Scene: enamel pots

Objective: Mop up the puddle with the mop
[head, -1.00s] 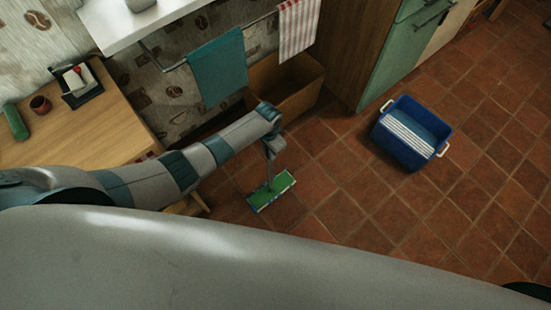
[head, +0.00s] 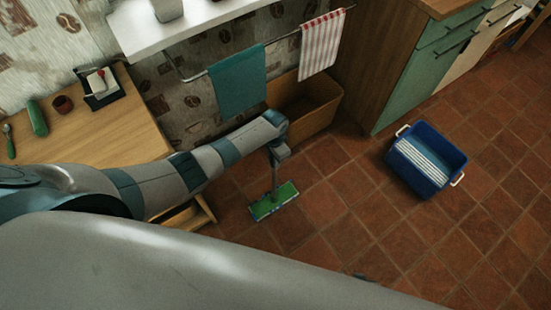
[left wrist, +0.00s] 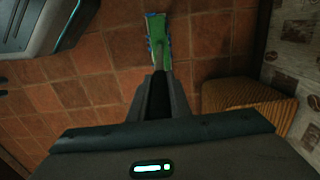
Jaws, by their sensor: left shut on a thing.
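The mop has a flat green head (head: 273,202) with a pale edge, low over or on the tiles; I cannot tell if it touches. Its short visible handle rises to my left gripper (head: 276,158), which is shut on it. In the left wrist view the green mop (left wrist: 157,38) extends away from between the dark fingers of my left gripper (left wrist: 160,82). I can make out no puddle in either view; my body and arm hide part of the floor. My right gripper is not in view.
A blue tub (head: 432,178) with a white ribbed insert stands on the tiles at right. A brown bin (head: 318,108) stands by the wall, under a rail with teal (head: 238,82) and striped (head: 321,45) towels. A wooden table (head: 100,135) is at left. Floor between mop and tub is clear.

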